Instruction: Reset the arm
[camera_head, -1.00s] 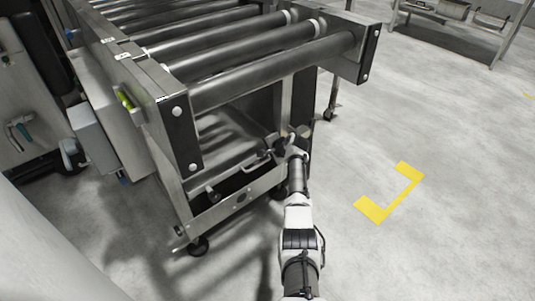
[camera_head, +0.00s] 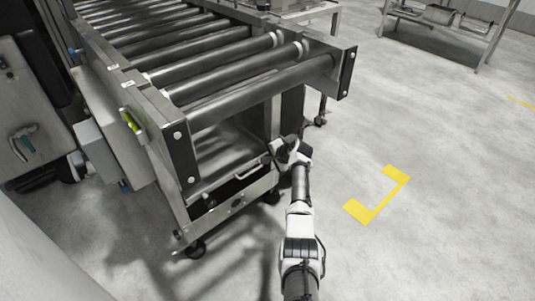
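My arm (camera_head: 300,225) reaches up from the bottom of the picture, white and black, toward the end of a roller conveyor (camera_head: 265,85). My gripper (camera_head: 272,158) is at the arm's far end, in front of the conveyor's open lower frame and below its end roller. It is small and dark against the frame, so its fingers cannot be made out clearly. I cannot tell whether it is open or shut, or whether it touches the frame. No held object can be seen.
The conveyor stands on castors (camera_head: 196,248) at the left. A yellow floor mark (camera_head: 368,208) lies to the right of my arm on clear grey floor. A metal rack (camera_head: 440,22) stands at the back right. A grey box (camera_head: 108,155) hangs on the conveyor's left side.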

